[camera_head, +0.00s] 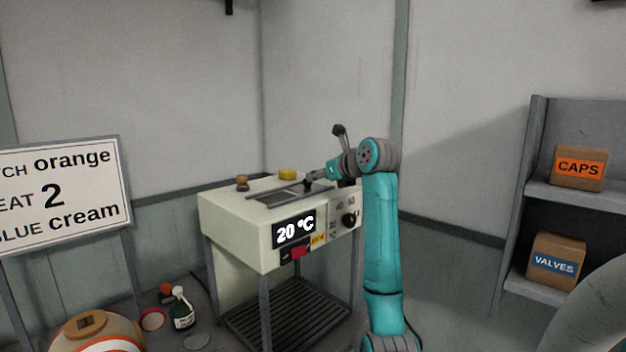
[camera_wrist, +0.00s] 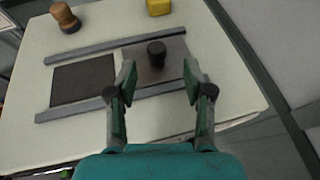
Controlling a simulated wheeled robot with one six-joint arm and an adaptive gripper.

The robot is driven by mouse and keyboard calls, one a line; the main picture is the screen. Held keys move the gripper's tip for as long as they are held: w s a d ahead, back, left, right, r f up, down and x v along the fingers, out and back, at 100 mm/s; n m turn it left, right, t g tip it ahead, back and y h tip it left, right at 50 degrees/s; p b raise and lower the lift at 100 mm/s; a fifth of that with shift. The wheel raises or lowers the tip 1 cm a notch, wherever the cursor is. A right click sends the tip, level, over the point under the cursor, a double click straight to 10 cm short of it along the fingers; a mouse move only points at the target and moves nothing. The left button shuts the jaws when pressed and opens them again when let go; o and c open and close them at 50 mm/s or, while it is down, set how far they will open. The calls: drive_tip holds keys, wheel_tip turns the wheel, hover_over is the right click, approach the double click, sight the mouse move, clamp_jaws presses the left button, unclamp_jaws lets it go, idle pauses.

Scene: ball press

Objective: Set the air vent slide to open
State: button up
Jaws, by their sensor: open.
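The air vent slide (camera_wrist: 140,66) is a grey plate with an upright black knob (camera_wrist: 156,48), set between two rails on top of the pale machine (camera_head: 238,222). In the wrist view the plate lies to the right, and a dark square (camera_wrist: 83,82) shows uncovered to its left. My gripper (camera_wrist: 160,78) is open and empty, with its fingers apart over the slide. The knob appears between and slightly beyond the fingertips; I cannot tell whether they touch it. In the head view my gripper (camera_head: 308,184) is low over the machine top, and the knob cannot be made out.
A brown knob (camera_wrist: 65,17) and a yellow block (camera_wrist: 158,7) stand beyond the rails. The machine front has a 20 °C display (camera_head: 294,231), a red part (camera_head: 299,252) and a dial (camera_head: 349,219). Shelves with boxes (camera_head: 578,167) stand right; a sign (camera_head: 62,195) stands left.

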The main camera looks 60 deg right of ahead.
drive_tip(key=v, duration=0.4)
drive_tip(key=shift+s+a+r, duration=0.1)
drive_tip(key=shift+s+r, duration=0.05)
drive_tip(key=shift+s, duration=0.2)
idle(0.3)
